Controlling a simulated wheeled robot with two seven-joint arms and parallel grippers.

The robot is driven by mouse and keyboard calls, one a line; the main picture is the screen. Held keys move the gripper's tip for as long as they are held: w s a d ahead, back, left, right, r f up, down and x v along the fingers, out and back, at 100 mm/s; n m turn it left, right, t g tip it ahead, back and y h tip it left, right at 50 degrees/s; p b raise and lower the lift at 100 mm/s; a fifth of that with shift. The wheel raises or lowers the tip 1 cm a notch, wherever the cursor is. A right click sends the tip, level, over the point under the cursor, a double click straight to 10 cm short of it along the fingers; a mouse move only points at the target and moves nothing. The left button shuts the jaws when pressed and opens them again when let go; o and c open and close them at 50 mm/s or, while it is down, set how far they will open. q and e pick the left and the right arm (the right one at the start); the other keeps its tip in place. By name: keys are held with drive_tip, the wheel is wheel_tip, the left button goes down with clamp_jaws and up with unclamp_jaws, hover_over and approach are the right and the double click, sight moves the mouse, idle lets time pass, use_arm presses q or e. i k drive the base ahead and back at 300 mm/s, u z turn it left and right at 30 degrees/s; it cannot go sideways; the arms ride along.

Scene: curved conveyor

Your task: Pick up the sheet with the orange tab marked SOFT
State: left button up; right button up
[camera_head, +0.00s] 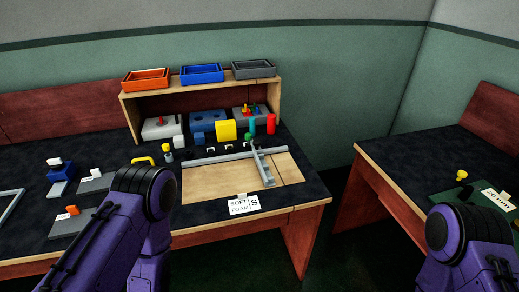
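An orange tab (72,209) shows on a flat grey piece (68,226) at the left of the dark table; no lettering on the tab can be read. My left arm's purple links come in at lower left, just right of the grey piece. My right arm's purple links are at the lower right. Neither gripper's fingers show.
A wooden shelf (127,106) carries orange (146,87), blue (202,80) and grey (253,76) trays. A grey T-shaped bar lies over a wooden board (213,184). Another grey piece with a white tab (96,174) is behind. A second table (373,155) stands right, across a gap.

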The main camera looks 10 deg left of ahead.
sight(71, 223)
drive_tip(key=z, duration=0.15)
drive_tip(key=k, duration=0.1)
drive_tip(key=u, duration=1.9)
drive_tip(key=k, duration=0.55)
drive_tip(key=u, duration=0.4)
drive_tip(key=i, duration=0.7)
drive_tip(key=z, duration=0.1)
